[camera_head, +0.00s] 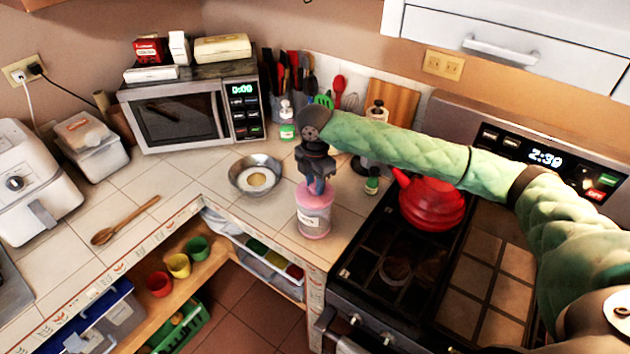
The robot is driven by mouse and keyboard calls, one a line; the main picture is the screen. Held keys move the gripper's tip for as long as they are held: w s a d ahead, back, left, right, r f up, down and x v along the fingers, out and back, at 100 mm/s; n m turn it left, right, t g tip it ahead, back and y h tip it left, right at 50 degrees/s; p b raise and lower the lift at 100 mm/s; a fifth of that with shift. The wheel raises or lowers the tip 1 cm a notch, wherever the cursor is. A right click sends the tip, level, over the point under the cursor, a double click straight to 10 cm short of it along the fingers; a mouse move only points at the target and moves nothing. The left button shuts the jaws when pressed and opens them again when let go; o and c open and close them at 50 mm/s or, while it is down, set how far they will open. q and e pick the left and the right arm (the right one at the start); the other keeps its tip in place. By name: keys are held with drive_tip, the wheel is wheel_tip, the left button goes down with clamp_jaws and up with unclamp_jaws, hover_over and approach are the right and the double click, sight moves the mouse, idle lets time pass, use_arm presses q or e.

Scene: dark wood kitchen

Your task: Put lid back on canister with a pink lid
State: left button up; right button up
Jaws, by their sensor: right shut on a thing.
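The canister (314,222) stands upright on the tiled counter near its front corner, left of the stove. It is see-through pink with a white label. My right gripper (317,188) points down at the canister's top and is shut on the pink lid. The fingers partly hide the lid, which is at the canister's mouth. I cannot tell whether it sits fully on the rim. My left gripper is not in view.
A metal bowl (239,183) is left of the canister. A small green bottle (372,182) and a red kettle (432,209) on the stove are to the right. A wooden spoon (125,220) lies on the left counter. Free tile lies between spoon and bowl.

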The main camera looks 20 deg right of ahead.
idle(0.3)
drive_tip(key=o, duration=1.5)
drive_tip(key=shift+r+p, duration=1.15)
drive_tip(key=shift+r, duration=0.1)
drive_tip(key=shift+r+p, duration=0.4)
drive_tip(key=shift+r, duration=1.85)
